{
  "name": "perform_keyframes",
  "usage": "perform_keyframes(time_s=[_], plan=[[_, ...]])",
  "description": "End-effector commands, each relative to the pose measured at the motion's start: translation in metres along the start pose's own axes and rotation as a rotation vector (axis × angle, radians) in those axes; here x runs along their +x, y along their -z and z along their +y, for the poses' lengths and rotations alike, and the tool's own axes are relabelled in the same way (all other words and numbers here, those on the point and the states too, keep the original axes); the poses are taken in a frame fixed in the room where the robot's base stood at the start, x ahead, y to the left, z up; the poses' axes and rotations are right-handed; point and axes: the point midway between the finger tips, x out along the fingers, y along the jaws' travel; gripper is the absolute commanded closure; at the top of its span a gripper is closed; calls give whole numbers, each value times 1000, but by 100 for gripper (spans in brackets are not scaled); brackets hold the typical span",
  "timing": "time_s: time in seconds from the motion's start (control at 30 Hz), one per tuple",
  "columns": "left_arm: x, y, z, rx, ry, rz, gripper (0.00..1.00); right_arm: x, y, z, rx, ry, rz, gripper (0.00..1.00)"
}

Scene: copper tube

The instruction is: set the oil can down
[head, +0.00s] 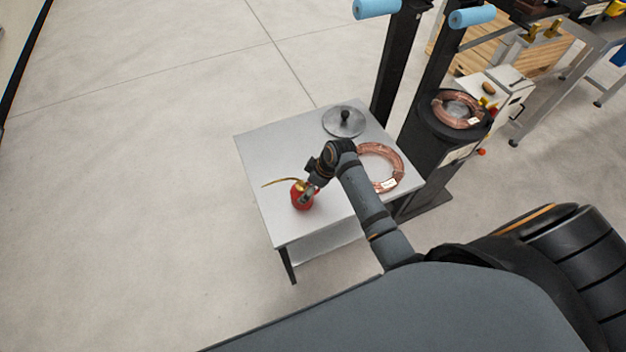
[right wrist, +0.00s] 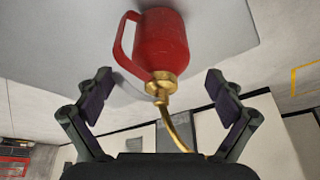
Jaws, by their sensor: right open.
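The red oil can (head: 302,199) with a thin brass spout is on the light grey table (head: 262,160), near its left front part. In the right wrist view the red can (right wrist: 163,48) shows with its handle at the left and its brass neck between the fingers. My right gripper (head: 312,187) is at the can in the head view. In the right wrist view the right gripper (right wrist: 158,88) has its two fingers wide apart, with gaps to the neck on both sides. The can's base appears to be on the tabletop. My left gripper is not in view.
A copper tube coil (head: 394,160) with a white tag lies at the table's right side. A round metal lid with a dark knob (head: 344,121) lies at the back. Another copper coil (head: 457,110) sits on a black stand beyond the table. The table's left part is clear.

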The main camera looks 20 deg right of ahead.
Motion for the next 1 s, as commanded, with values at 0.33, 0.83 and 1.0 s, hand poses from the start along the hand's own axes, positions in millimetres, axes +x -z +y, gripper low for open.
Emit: perform_keyframes(time_s=[0.33, 0.83, 1.0], plan=[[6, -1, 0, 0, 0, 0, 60, -59, 0, 0, -1, 0, -1, 6], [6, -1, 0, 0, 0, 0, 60, -63, 0, 0, 0, 2, 0, 6], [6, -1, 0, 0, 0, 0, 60, -64, -10, -7, 35, -13, -16, 6]])
